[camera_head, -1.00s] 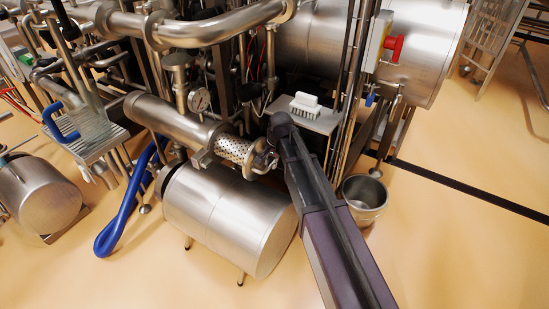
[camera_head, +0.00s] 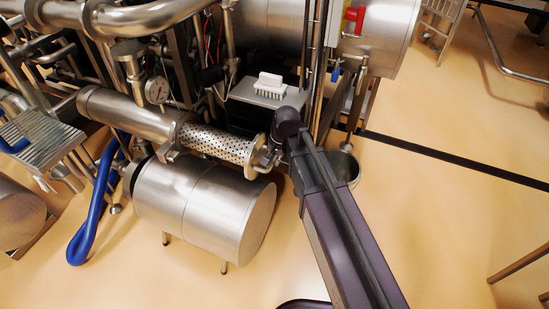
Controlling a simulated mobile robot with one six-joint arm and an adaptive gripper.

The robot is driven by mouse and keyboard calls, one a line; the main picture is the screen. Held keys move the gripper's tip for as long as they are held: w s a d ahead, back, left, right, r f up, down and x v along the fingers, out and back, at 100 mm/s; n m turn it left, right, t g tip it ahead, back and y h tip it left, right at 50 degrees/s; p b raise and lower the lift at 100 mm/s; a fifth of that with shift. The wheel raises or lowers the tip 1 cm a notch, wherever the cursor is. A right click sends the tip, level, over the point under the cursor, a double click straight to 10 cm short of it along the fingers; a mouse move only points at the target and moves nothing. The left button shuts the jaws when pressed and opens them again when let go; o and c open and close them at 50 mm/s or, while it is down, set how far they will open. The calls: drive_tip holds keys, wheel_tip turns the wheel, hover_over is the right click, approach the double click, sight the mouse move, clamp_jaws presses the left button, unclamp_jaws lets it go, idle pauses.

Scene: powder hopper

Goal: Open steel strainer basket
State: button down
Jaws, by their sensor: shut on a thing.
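The steel strainer basket (camera_head: 214,143) is a perforated cylinder, partly drawn out of its smooth steel housing tube (camera_head: 133,113). A good length of the perforated wall shows between the housing's right end and the basket's round end flange (camera_head: 262,151). My gripper (camera_head: 273,153) is at the flange on the basket's right end and is shut on the basket's end fitting. My arm comes from the lower right and hides part of the jaws, so the exact grip point is hard to see.
A steel cylinder tank (camera_head: 203,205) lies just below the basket. A white brush (camera_head: 270,85) sits on a shelf (camera_head: 257,97) behind. Blue hose (camera_head: 90,215) hangs left. The floor at right is mostly clear.

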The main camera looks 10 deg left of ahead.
drive_tip(key=shift+s+d, duration=0.1)
drive_tip(key=shift+d, duration=0.35)
drive_tip(key=c, duration=0.6)
unclamp_jaws()
drive_tip(key=shift+s, duration=0.1)
drive_tip(key=shift+a, duration=0.15)
drive_tip(key=shift+w+a+r, duration=0.1)
drive_tip(key=shift+w, duration=0.1)
